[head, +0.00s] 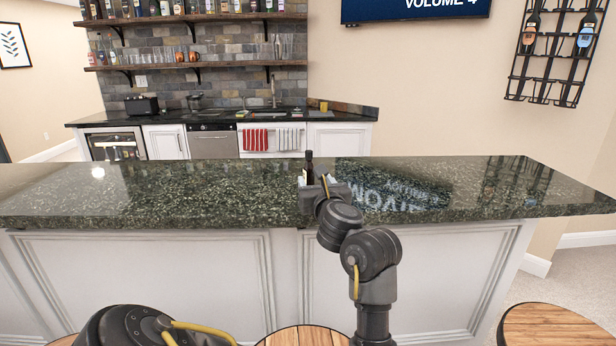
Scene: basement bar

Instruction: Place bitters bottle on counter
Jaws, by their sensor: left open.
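The bitters bottle (309,165) is small and dark, and it stands upright above the dark granite counter (140,195) near the middle of the head view. Its lower part is hidden by my left gripper (317,182), so I cannot see clearly where its base meets the counter. My left gripper is open at the bottle, over the counter's front part. From this angle I cannot tell whether a finger touches the bottle. My right gripper is not in view.
The counter top is clear on both sides of the bottle, with a bright screen reflection at right. Wooden stool tops (545,328) stand in front. Behind are a back counter (350,116) with a sink, shelves of bottles (215,17) and a wall rack (553,50).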

